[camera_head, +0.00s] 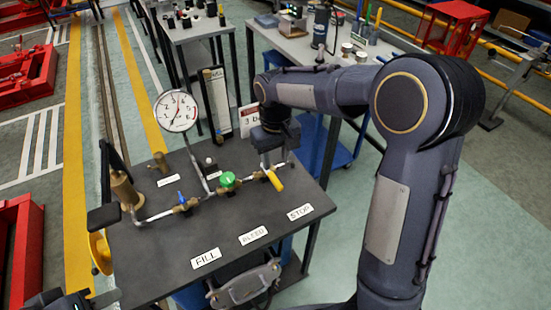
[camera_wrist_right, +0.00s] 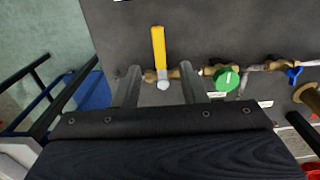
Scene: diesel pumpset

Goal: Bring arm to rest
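My right arm (camera_head: 405,180) reaches in from the right over the dark test bench (camera_head: 150,265). Its gripper (camera_head: 275,160) hangs above the bench's far right part. In the right wrist view the gripper (camera_wrist_right: 160,67) has its two fingers apart. Between and beyond them shows a yellow-handled valve (camera_wrist_right: 158,45) on the brass pipe line; whether the fingers touch it I cannot tell. The yellow handle (camera_head: 274,181) also shows in the head view. A dark part at the lower left corner (camera_head: 58,300) may be my left gripper; its fingers are not clear.
A green valve knob (camera_head: 228,179), a blue valve (camera_head: 183,202) and a pressure gauge (camera_head: 176,111) stand on the bench. A brass hand pump (camera_head: 126,189) stands at left. FILL, BLEED and STOP labels lie along the front. More tables stand behind.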

